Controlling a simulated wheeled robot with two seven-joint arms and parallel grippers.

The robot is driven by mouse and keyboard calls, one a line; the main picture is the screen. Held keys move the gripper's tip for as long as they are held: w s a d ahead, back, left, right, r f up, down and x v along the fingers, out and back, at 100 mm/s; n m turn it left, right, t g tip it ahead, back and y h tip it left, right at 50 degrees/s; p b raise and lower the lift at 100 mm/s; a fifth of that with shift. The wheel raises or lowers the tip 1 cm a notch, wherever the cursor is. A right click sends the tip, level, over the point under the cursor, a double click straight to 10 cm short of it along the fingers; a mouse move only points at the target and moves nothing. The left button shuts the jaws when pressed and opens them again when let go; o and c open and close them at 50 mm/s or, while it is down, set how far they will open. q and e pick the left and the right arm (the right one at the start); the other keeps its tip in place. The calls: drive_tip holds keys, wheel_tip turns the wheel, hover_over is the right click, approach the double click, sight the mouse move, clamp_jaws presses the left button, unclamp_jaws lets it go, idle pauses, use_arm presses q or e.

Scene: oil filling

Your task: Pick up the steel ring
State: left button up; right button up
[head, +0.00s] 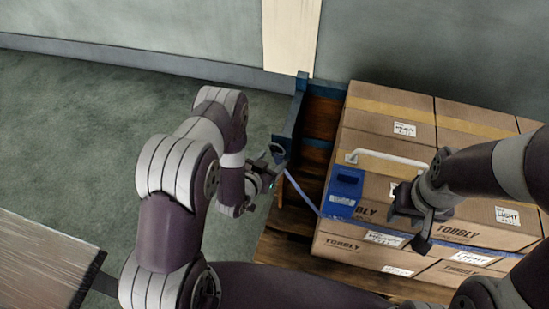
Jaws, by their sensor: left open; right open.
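I cannot make out the steel ring for certain. A small dark rounded shape shows at the tip of my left gripper (272,160), but I cannot tell whether it is a ring or part of a finger. My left gripper is open, left of the boxes and close to the blue-edged wooden frame. My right gripper (409,226) is open, its fingers pointing down over the front of the boxes. No object shows between its fingers.
Taped cardboard boxes (385,122) fill a wooden pallet (287,245) at the right. A blue box-shaped thing (345,186), a white handle (400,158) and a blue strap (303,193) are on or beside them. A grey-brown surface (40,265) is lower left. Green floor (70,130) is clear.

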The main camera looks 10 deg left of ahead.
use_arm(q)
drive_tip(key=c, duration=1.1)
drive_tip(key=shift+c, duration=0.2)
drive_tip(key=shift+r, duration=0.1)
drive_tip(key=shift+r+p, duration=0.4)
drive_tip(key=shift+p, duration=0.1)
drive_tip(key=shift+r+p, duration=0.55)
drive_tip(key=shift+r, duration=0.05)
drive_tip(key=s+a+p, duration=0.2)
drive_tip(key=s, duration=0.6)
drive_tip(key=s+a+r+p, duration=0.1)
drive_tip(key=s+a, duration=0.1)
drive_tip(key=s, duration=0.7)
drive_tip(key=shift+s+a+p, duration=0.15)
drive_tip(key=shift+a+p, duration=0.2)
drive_tip(key=shift+a, duration=0.05)
